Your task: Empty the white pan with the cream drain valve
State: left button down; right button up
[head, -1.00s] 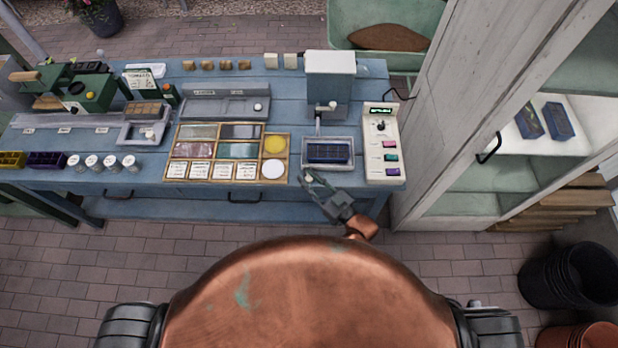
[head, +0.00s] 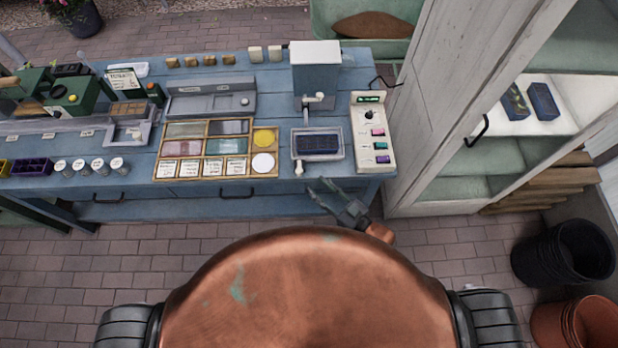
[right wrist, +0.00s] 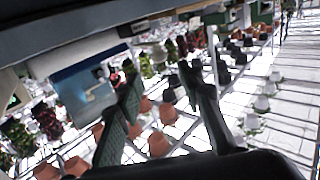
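The white pan (head: 296,152) stands near the right end of the blue bench, with a dark blue cell tray (head: 318,144) inside. I cannot tell how much water the pan holds. The cream drain valve (head: 299,169) shows at the pan's front left corner, over the bench's front edge. My right gripper (head: 320,188) is open and empty, in front of the bench, just right of and below the valve, apart from it. Its two dark fingers (right wrist: 165,105) stand apart in the right wrist view, with nothing between them. My left gripper is not in view.
A white control box (head: 373,135) with coloured switches stands right of the pan. A grey dispenser (head: 316,68) stands behind it. A wooden sectioned tray (head: 205,140) lies to the left. A whitish cabinet (head: 450,100) borders the bench's right end. Brick floor in front is clear.

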jog(key=shift+v, duration=1.15)
jog(key=shift+w, duration=0.1)
jog(key=w+d+f+m+g+h, duration=0.1)
jog(key=d+f+h, duration=0.3)
jog(key=f, duration=0.5)
jog(key=w+d+f+m+h, duration=0.1)
jog(key=d+f, duration=0.6)
jog(key=f, duration=0.2)
jog(key=s+d+f+m+g+h, duration=0.1)
jog(key=s+d+f+h, duration=0.1)
jog(key=s+d+f, duration=0.4)
jog(key=s+d+f+m+g+h, duration=0.1)
jog(key=d+f+g+h, duration=0.15)
jog(key=f, duration=0.55)
jog(key=s+d+f+m+g+h, duration=0.1)
jog(key=s+d+f, duration=0.2)
jog(key=s+f, duration=0.35)
jog(key=s+d+f+m+g+h, duration=0.1)
jog(key=s+d+f+g, duration=0.1)
jog(key=s+d+f, duration=0.4)
jog(key=s+f+g, duration=0.2)
jog(key=s+f, duration=0.1)
jog(key=s, duration=0.8)
jog(key=s+a+f+m+g+h, duration=0.1)
jog(key=s+f+g, duration=0.1)
jog(key=s, duration=1)
jog(key=shift+a+f, duration=0.3)
jog(key=shift+f, duration=0.5)
